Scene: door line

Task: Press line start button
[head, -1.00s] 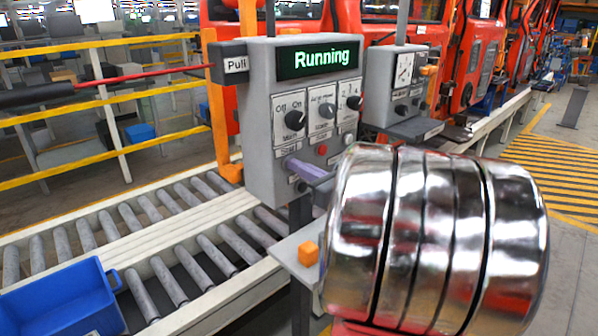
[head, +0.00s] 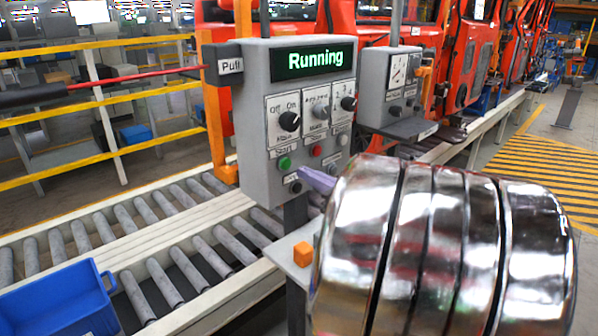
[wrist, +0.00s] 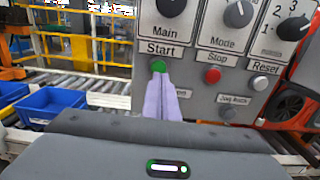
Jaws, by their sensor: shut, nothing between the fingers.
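The green Start button (head: 285,163) is on the front of a grey control box (head: 262,185), under the black Main knob (head: 290,121). The box's display (head: 313,60) reads "Running" in green. In the wrist view, the Start button (wrist: 158,66) shows just above my fingertips. My gripper (head: 304,171) has purple fingers, shut and empty, pointing at the box. In the head view, its tips are a little right of and below the button, with the button in plain sight. My gripper (wrist: 160,78) also shows in the wrist view.
The red Stop button (wrist: 213,75) and the white Reset button (wrist: 259,83) are to the right of Start. A grey shelf with an orange cube (head: 303,254) sits below the box. A roller conveyor (head: 150,285) and blue bin (head: 62,305) are at left.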

